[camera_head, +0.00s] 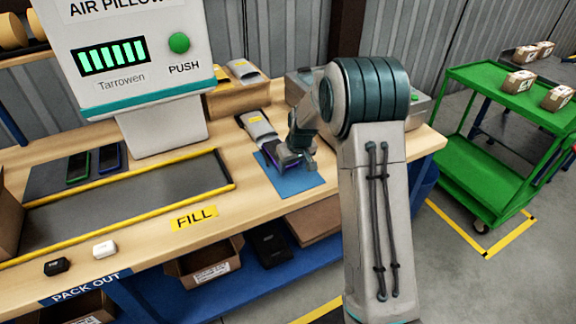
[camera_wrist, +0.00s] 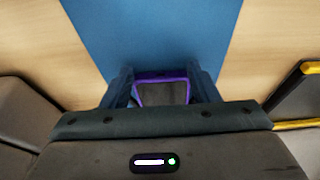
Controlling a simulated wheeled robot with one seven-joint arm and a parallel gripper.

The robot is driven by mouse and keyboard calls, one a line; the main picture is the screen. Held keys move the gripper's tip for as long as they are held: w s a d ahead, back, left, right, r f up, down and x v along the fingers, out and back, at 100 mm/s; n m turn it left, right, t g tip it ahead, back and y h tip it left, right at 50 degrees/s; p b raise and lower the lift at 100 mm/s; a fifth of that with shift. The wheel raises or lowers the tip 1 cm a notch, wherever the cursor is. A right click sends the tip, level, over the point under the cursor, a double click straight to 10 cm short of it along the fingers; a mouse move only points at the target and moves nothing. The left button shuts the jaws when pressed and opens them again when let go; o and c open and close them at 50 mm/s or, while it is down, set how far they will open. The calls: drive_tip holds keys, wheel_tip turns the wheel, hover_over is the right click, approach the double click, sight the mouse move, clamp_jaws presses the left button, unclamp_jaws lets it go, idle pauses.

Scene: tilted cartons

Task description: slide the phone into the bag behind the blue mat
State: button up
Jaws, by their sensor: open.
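Two more phones, green-rimmed (camera_head: 78,167) and blue-rimmed (camera_head: 109,158), lie on a dark pad at left. The air pillow machine (camera_head: 130,60) stands behind the yellow-edged dark strip (camera_head: 130,195). Another labelled bag (camera_head: 243,70) lies at the back. Bare wood flanks the blue mat.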

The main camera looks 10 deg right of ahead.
drive_tip(key=shift+w+a, duration=0.2)
drive_tip(key=shift+w, duration=0.4)
drive_tip(key=shift+w+a, duration=0.15)
drive_tip(key=shift+w, duration=0.45)
drive_tip(key=shift+w+a+p, duration=0.2)
drive_tip(key=shift+w+a, duration=0.05)
drive_tip(key=shift+w, duration=0.55)
drive_tip(key=shift+w+a+p, duration=0.25)
drive_tip(key=shift+w+a, duration=0.05)
drive_tip(key=shift+w, duration=0.5)
drive_tip(key=shift+w+a+p, duration=0.2)
drive_tip(key=shift+w+a, duration=0.05)
drive_tip(key=shift+w, duration=0.55)
drive_tip(key=shift+w, duration=0.1)
drive_tip(key=shift+w+a, duration=0.3)
drive_tip(key=shift+w, duration=0.4)
drive_tip(key=shift+s+d+f, duration=0.1)
drive_tip(key=shift+s, duration=0.05)
